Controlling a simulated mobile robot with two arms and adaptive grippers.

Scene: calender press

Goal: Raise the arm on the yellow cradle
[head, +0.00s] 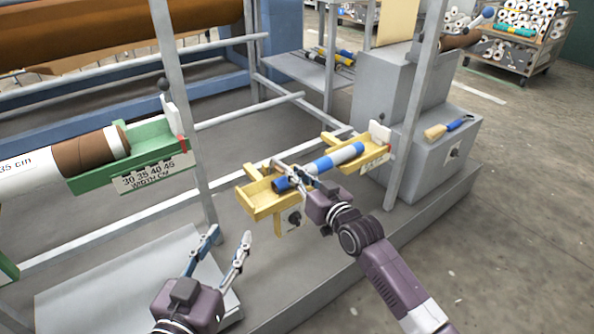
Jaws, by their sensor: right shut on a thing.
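The yellow cradle (262,205) stands near the middle of the head view, with a second yellow section (366,158) at its right end. A blue-and-white roll (340,157) lies along it, its dark end towards the left section. My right gripper (293,176) is shut on the roll near that left end and hides part of it. A pale upright plate (380,132) stands at the cradle's right end; I cannot tell whether it is the arm. My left gripper (230,235) is open and empty, low and left of the cradle.
A green cradle (150,150) with a brown-and-white roll (88,151) is at left, a black knob (163,84) above it. A grey post (185,120) stands between the cradles.

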